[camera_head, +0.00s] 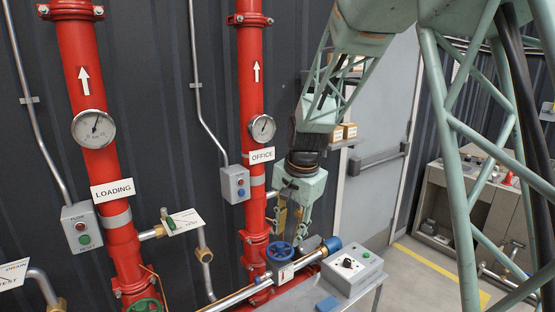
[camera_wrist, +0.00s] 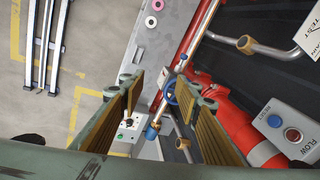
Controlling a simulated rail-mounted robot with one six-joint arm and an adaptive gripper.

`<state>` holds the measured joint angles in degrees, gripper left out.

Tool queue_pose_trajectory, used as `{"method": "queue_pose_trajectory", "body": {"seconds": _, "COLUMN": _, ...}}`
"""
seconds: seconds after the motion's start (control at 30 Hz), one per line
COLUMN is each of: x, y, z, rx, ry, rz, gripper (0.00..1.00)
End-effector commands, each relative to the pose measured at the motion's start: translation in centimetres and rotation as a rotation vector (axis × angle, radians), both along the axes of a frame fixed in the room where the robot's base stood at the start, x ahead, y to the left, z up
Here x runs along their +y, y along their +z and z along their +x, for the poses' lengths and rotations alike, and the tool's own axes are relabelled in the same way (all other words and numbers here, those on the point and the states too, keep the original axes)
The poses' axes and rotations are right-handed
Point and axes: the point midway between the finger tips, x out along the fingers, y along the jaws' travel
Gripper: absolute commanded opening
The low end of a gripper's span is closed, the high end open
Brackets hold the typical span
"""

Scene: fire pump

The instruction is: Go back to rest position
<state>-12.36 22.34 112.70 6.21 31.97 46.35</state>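My gripper (camera_head: 291,222) hangs pointing down in the head view, in front of the OFFICE pipe's lower right side and above the blue valve wheel (camera_head: 279,254). In the wrist view its two brown-padded fingers (camera_wrist: 162,86) stand wide apart with nothing held between them. The blue wheel (camera_wrist: 170,92) shows beyond the fingertips, apart from them. The red OFFICE pipe (camera_head: 252,100) carries a round gauge (camera_head: 262,128) and a grey button box (camera_head: 235,184).
The LOADING pipe (camera_head: 90,120) stands at left with its gauge (camera_head: 93,129) and button box (camera_head: 81,226). A control box (camera_head: 352,268) sits on a metal table at lower right. A grey door (camera_head: 385,150) and a cabinet (camera_head: 460,215) are at right. Open floor shows between them.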

Motion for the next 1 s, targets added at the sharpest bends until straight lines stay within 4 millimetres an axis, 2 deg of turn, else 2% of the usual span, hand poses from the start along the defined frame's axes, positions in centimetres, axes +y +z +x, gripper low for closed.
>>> {"method": "queue_pose_trajectory", "body": {"seconds": 0.4, "x": -3.5, "y": 5.2, "z": -5.5, "rx": -0.031, "ry": 0.093, "rz": -0.030, "gripper": 0.30}}
{"method": "queue_pose_trajectory", "body": {"seconds": 1.0, "x": -8.0, "y": 10.6, "z": -14.5, "rx": -0.071, "ry": 0.228, "rz": -0.080, "gripper": 0.30}}
